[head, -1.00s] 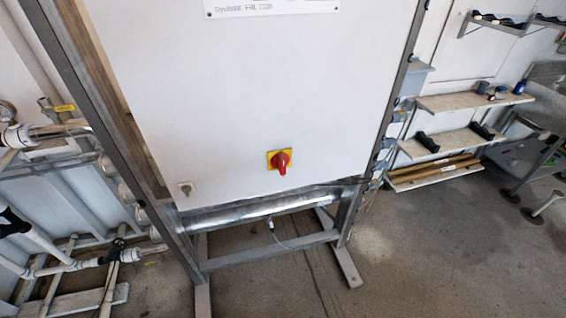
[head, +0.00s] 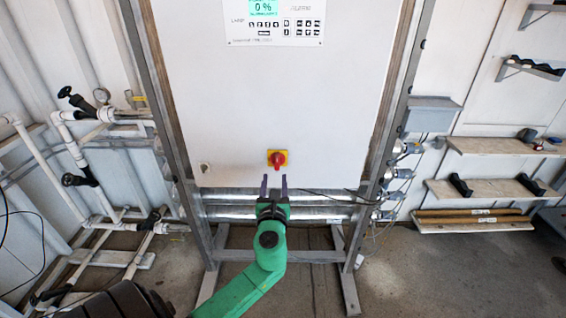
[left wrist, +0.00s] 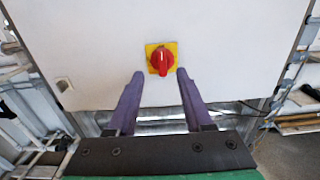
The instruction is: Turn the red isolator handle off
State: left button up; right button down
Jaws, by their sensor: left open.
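The red isolator handle (head: 278,159) sits on a yellow square plate low on the white cabinet door. It also shows in the left wrist view (left wrist: 162,61), with its grip ridge roughly upright. My left gripper (head: 274,178) is open, its two purple fingers pointing up at the cabinet just below the handle. In the left wrist view the fingers (left wrist: 160,76) stand apart on either side and below the handle, and nothing is between them. I cannot tell the exact gap to the handle, but no contact shows. My right gripper is not in view.
The white cabinet (head: 230,100) stands in a metal frame with a display panel (head: 275,22) at its top. Silver tubes run below the door. White pipes and valves (head: 85,180) stand at left, wooden shelves (head: 500,145) at right. The door around the handle is clear.

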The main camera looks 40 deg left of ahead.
aim_at(277, 159)
pick_arm(q)
jog(key=x, duration=0.9)
jog(key=shift+w, duration=0.2)
jog(key=shift+w+a, duration=0.2)
jog(key=shift+d, duration=0.1)
grip_shut()
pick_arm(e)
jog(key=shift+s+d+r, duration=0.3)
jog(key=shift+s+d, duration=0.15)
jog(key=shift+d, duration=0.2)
